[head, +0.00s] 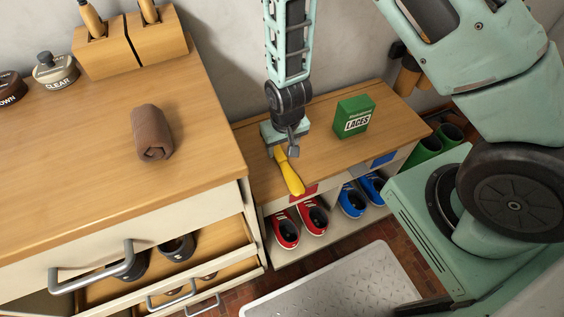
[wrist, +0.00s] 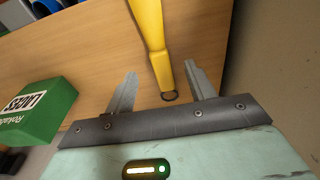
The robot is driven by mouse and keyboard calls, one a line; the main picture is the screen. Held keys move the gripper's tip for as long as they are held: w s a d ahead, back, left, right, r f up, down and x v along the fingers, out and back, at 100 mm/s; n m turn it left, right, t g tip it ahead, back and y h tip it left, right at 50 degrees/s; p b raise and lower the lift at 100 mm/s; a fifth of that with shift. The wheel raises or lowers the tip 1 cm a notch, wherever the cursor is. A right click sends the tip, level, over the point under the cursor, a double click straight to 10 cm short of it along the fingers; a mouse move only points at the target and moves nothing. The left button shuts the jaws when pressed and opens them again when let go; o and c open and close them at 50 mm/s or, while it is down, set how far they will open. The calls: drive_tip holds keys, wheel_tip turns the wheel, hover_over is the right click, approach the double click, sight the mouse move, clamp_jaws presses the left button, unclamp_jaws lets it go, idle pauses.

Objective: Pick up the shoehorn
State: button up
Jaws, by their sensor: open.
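The yellow shoehorn (head: 289,173) lies on the low wooden bench top, its near end at the bench's front edge in the head view. In the wrist view the shoehorn (wrist: 153,38) runs down from the top edge, and its narrow end with a dark ring sits between my fingers. My gripper (wrist: 160,82) is open, with one finger on each side of the shoehorn and a gap on both sides. In the head view my gripper (head: 292,150) is over the shoehorn's far end and hides part of it. I cannot tell its exact height above the bench.
A green LACES box (head: 353,117) stands on the bench (head: 262,177), right of my gripper. Red shoes (head: 313,215) and blue shoes (head: 351,200) sit on the shelf below. A taller dresser (head: 215,115) with a rolled brown cloth (head: 151,133) and open drawers stands left. A wall is behind.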

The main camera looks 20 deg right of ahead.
sight(282, 158)
drive_tip(key=shift+w+d+f+b, duration=0.1)
drive_tip(key=shift+w+f+b, duration=0.15)
drive_tip(key=shift+f, duration=0.75)
drive_tip(key=shift+w+a+f+b, duration=0.1)
drive_tip(key=shift+f+b, duration=0.1)
drive_tip(key=shift+f, duration=0.85)
drive_tip(key=shift+w+d+f+b, duration=0.1)
drive_tip(key=shift+w+f+b, duration=0.15)
drive_tip(key=shift+f, duration=0.75)
drive_tip(key=shift+c, duration=0.3)
drive_tip(key=shift+s, duration=0.1)
drive_tip(key=c, duration=0.8)
